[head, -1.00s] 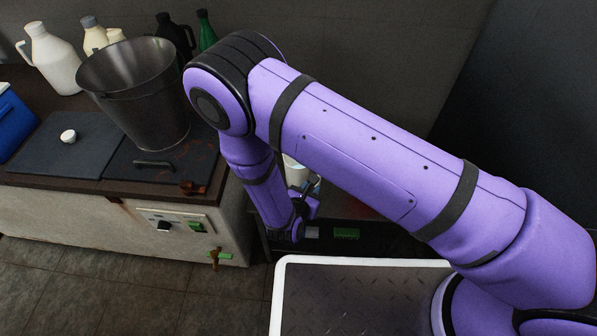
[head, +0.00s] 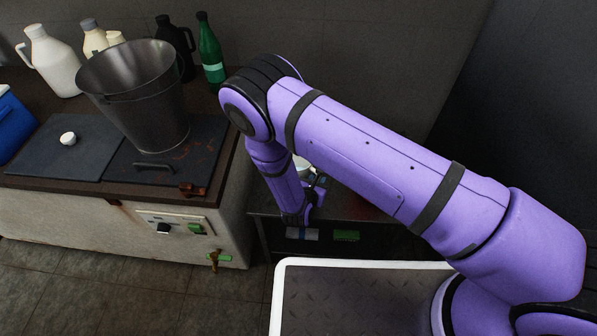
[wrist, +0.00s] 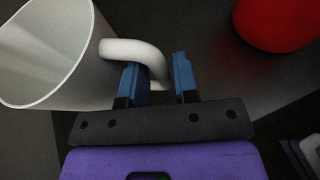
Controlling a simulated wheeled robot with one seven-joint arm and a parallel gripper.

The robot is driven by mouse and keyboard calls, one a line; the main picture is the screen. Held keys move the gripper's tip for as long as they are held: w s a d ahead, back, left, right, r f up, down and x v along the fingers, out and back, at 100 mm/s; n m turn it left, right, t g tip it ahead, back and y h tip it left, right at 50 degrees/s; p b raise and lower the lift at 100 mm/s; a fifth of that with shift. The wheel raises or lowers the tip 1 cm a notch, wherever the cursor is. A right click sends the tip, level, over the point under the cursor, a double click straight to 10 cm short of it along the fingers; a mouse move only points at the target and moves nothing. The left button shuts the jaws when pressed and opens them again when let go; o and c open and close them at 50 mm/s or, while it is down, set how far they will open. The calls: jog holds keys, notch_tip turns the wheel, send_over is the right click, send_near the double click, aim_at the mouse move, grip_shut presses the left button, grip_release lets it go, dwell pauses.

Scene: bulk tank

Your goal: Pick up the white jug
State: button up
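The white jug (wrist: 52,55) has a wide open mouth and a curved handle (wrist: 135,48), and fills the upper left of the wrist view. In the head view only a small white part of it (head: 301,167) shows behind my arm. My gripper (wrist: 158,76) is open at the handle. The far end of the handle lies between the two blue fingers, and the left finger overlaps it in the picture. I cannot tell whether either finger touches it. In the head view my arm hides most of the gripper.
A red round object (wrist: 280,22) stands to the right of the gripper. In the head view, a steel bucket (head: 140,90) stands on the tank's dark lid. White (head: 52,62), black (head: 177,42) and green (head: 210,50) bottles stand behind it. A low dark table (head: 350,207) is below my arm.

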jog(key=shift+w+d+f, duration=0.2)
jog(key=shift+w+f, duration=0.05)
jog(key=shift+w, duration=0.35)
jog(key=shift+c, duration=0.2)
grip_shut()
jog(key=shift+r, duration=0.2)
